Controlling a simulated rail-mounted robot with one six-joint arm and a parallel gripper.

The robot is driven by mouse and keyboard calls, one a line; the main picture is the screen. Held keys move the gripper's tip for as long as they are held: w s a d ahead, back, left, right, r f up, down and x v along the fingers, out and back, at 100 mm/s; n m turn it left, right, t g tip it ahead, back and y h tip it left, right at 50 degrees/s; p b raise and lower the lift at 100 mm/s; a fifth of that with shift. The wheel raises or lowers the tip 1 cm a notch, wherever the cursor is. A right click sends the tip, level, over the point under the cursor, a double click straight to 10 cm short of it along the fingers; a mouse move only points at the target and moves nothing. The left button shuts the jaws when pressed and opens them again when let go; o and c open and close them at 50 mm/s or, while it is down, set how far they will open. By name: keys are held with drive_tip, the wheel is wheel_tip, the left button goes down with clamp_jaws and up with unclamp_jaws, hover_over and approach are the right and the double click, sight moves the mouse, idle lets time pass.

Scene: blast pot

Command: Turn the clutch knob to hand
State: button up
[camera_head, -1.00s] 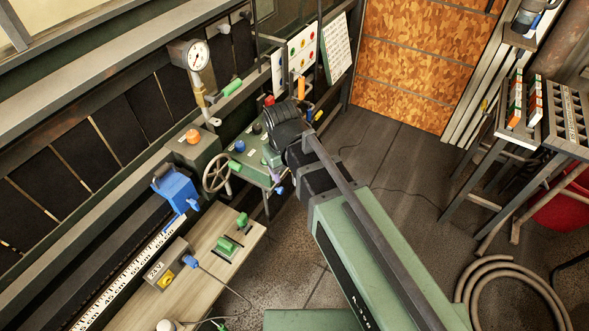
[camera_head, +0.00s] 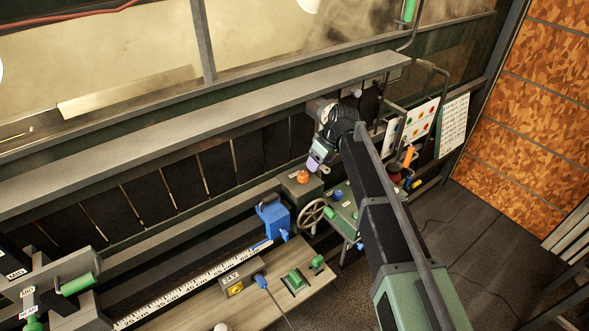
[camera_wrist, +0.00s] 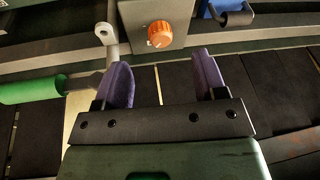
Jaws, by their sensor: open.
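An orange knob (camera_head: 303,176), which I take to be the clutch knob, sits on top of a grey-green box (camera_head: 292,191) beside the handwheel. A small pale mark shows at the knob's edge in the wrist view (camera_wrist: 160,34); its lettering is too small to read. My gripper (camera_head: 313,164) is just above and beyond the knob in the head view, apart from it. In the wrist view its two purple fingers (camera_wrist: 162,70) are spread and empty, and the knob shows past their tips, roughly centred between them.
A handwheel (camera_head: 312,213) and a blue block (camera_head: 272,218) stand close to the box. A green handle (camera_wrist: 30,89) and a grey post (camera_wrist: 109,38) lie close to the left finger. A long grey ledge (camera_head: 200,133) runs behind my gripper.

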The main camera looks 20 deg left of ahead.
sight(303, 174)
drive_tip(key=a+f+n+b, duration=0.1)
drive_tip(key=a+f+b, duration=0.1)
drive_tip(key=f+b, duration=0.1)
drive_tip(key=w+a+f+n+b, duration=0.1)
drive_tip(key=a+f+b, duration=0.1)
drive_tip(key=f+b, duration=0.1)
drive_tip(key=w+a+f+n+y+b, duration=0.1)
drive_tip(key=a+f+b, duration=0.1)
drive_tip(key=f+b, duration=0.2)
drive_tip(key=shift+a+b, duration=0.1)
drive_tip(key=shift+b, duration=0.2)
drive_tip(key=shift+r, duration=0.1)
drive_tip(key=c, duration=0.9)
